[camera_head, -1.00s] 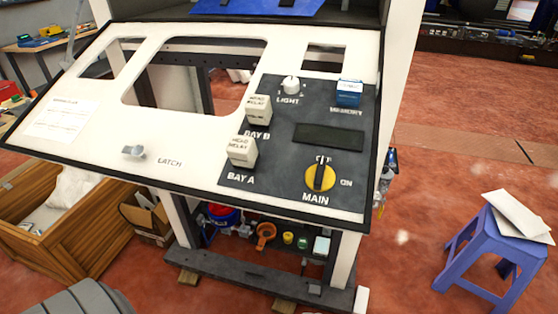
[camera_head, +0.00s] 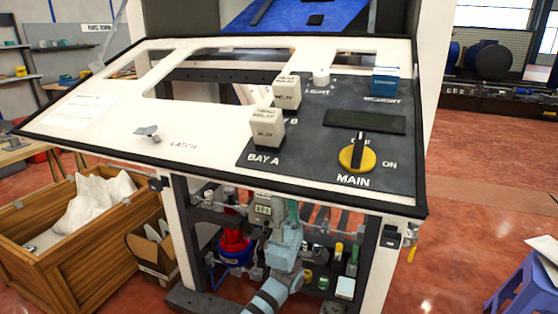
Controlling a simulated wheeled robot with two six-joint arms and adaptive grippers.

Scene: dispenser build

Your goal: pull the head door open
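The head door seems to be the white sloping panel (camera_head: 115,120) with a dark border and cut-out windows. A small metal latch knob (camera_head: 147,133) sits on its left part beside the word LATCH. The dark control plate (camera_head: 320,125) on its right carries the BAY A block (camera_head: 266,130), the BAY B block (camera_head: 287,92), the blue MEMORY block (camera_head: 385,81) and the yellow MAIN knob (camera_head: 357,157). A pale jointed arm link, apparently mine, rises below the panel's front edge. I cannot tell which arm it is. Neither gripper can be made out.
The panel sits on a white frame with an open lower bay holding a red and blue item (camera_head: 235,247) and bottles. A wooden crate (camera_head: 75,265) and a cardboard box (camera_head: 152,255) stand at left. A blue stool (camera_head: 525,285) is at right.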

